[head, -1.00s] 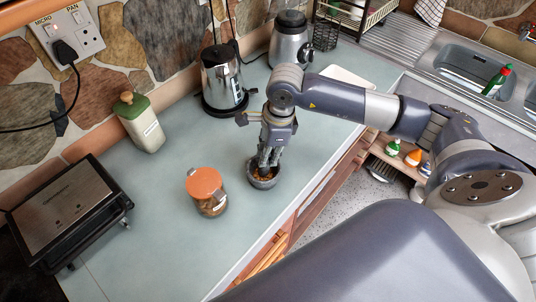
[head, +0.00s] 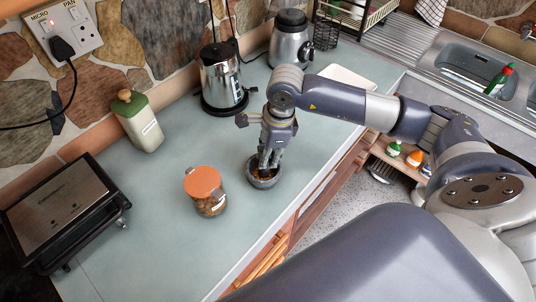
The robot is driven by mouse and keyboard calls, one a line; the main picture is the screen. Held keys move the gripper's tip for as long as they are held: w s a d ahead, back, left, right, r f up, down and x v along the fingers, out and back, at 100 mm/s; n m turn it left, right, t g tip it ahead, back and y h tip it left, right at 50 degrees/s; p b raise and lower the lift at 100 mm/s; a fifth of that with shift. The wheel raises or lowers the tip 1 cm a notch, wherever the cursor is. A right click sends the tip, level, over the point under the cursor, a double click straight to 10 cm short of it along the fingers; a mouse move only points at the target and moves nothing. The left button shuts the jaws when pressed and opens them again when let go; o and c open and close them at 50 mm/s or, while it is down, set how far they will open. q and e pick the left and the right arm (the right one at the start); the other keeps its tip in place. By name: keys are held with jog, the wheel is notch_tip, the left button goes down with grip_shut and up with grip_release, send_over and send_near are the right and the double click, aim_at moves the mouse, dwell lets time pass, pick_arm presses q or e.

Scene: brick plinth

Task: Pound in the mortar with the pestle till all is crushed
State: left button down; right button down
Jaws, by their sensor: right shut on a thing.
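The mortar (head: 262,183) is a small dark grey bowl on the worktop in the middle of the head view. Some brownish stuff shows inside it, but I cannot tell how finely it is crushed. My right gripper (head: 270,160) points down over the mortar, with its fingertips at the bowl's mouth. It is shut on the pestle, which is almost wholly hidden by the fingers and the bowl. My left gripper is not in view.
A jar with an orange lid (head: 205,190) stands just left of the mortar. A grill (head: 65,212), a green-topped bottle (head: 137,122), a kettle (head: 222,78) and a blender (head: 290,40) stand farther off. The worktop's front edge (head: 290,222) is close by on the right.

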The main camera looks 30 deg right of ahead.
jog(key=shift+f, duration=0.3)
jog(key=shift+r, duration=0.1)
jog(key=shift+r+p, duration=0.4)
jog(key=shift+r, duration=0.75)
jog(key=shift+f, duration=0.15)
jog(key=shift+f+b, duration=1.05)
jog(key=shift+b, duration=0.25)
jog(key=shift+r, duration=0.1)
